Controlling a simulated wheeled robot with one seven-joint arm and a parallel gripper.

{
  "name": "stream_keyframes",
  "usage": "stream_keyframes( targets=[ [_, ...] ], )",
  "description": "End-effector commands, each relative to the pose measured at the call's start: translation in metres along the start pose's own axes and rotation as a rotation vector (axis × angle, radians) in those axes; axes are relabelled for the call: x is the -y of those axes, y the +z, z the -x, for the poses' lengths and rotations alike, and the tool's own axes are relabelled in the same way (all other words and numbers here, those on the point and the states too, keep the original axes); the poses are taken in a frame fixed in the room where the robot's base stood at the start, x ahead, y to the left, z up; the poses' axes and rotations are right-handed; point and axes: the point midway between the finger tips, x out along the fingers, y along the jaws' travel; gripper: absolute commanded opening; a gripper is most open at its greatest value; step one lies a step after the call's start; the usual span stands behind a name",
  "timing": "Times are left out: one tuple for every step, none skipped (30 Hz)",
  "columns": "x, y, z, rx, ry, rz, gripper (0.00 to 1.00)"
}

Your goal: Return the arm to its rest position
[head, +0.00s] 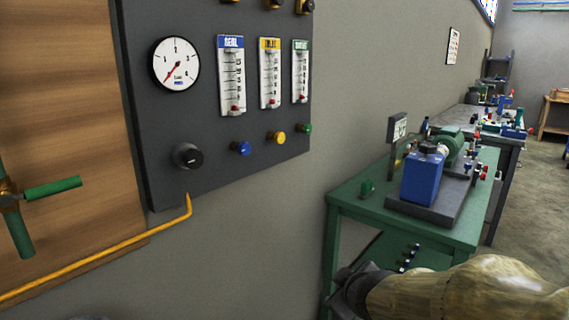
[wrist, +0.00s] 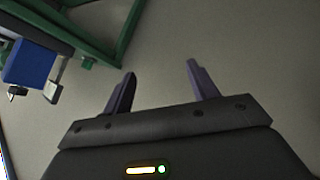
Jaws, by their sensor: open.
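My gripper (wrist: 158,85) is open and empty in the wrist view, its two dark fingers spread apart over bare grey surface. In the head view, part of my arm shows at the lower right, in front of the green bench (head: 345,200). The gripper's fingertips cannot be made out in the head view. A blue pump unit (head: 422,178) stands on the bench; a blue block (wrist: 28,63) and green frame bars (wrist: 125,30) show at the upper left in the wrist view, apart from the fingers.
A dark panel (head: 215,135) on the wall carries a round gauge (head: 175,63), several flow meters and coloured knobs. An orange pipe (head: 100,257) runs below it. A wooden board (head: 60,110) with a green-handled valve (head: 52,188) is at left. Open floor (head: 535,190) lies at right.

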Motion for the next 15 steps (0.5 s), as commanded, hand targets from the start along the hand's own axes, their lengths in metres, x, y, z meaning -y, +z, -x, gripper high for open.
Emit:
stream_keyframes(
  targets=[
    [0.010, 0.026, -0.004, 0.088, -0.030, -0.105, 0.59],
    [0.017, 0.040, -0.005, 0.137, -0.046, -0.166, 0.59],
    [0.025, 0.056, -0.006, 0.199, -0.064, -0.241, 0.59],
    [0.031, 0.067, -0.006, 0.241, -0.077, -0.293, 0.59],
    [0.038, 0.078, -0.005, 0.284, -0.089, -0.346, 0.59],
    [0.046, 0.090, -0.004, 0.337, -0.103, -0.410, 0.59],
    [0.053, 0.100, -0.002, 0.377, -0.114, -0.458, 0.59],
    [0.059, 0.108, 0.000, 0.415, -0.124, -0.503, 0.59],
    [0.068, 0.119, 0.003, 0.465, -0.136, -0.564, 0.59],
    [0.075, 0.127, 0.005, 0.503, -0.145, -0.608, 0.59],
    [0.082, 0.134, 0.008, 0.541, -0.155, -0.651, 0.59],
    [0.091, 0.143, 0.012, 0.592, -0.166, -0.709, 0.59],
    [0.098, 0.149, 0.015, 0.630, -0.174, -0.753, 0.59],
    [0.093, 0.142, 0.022, 0.626, -0.173, -0.754, 0.59],
    [0.088, 0.137, 0.026, 0.619, -0.171, -0.747, 0.59]
  ],
)
